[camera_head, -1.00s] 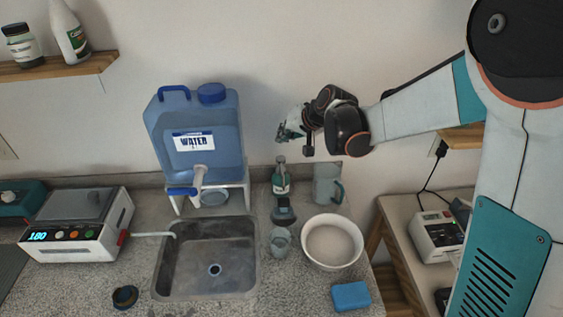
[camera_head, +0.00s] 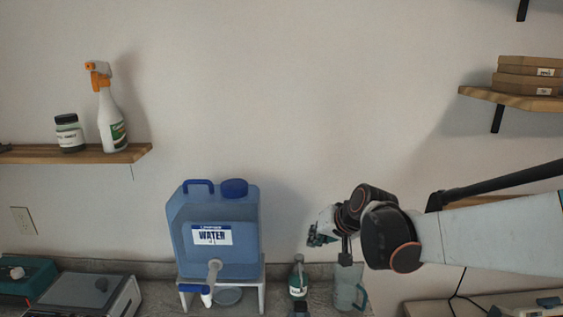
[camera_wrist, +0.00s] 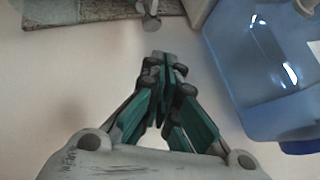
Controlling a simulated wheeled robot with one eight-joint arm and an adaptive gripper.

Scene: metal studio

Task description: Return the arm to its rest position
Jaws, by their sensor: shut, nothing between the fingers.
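My gripper (camera_head: 318,237) is at the end of my arm, which reaches in from the right in the head view. It is in the air in front of the wall, right of the blue water container (camera_head: 213,252) and above the counter. The wrist view shows its fingers (camera_wrist: 166,62) together with nothing between them. The water container also shows at the right of the wrist view (camera_wrist: 265,75), beside the fingers and apart from them.
A green-labelled bottle (camera_head: 299,279) and a clear pitcher (camera_head: 347,288) stand on the counter below my gripper. A wall shelf (camera_head: 75,154) holds a spray bottle (camera_head: 112,122) and a jar (camera_head: 69,134). Boxes (camera_head: 527,80) lie on the right shelf. The wall between is clear.

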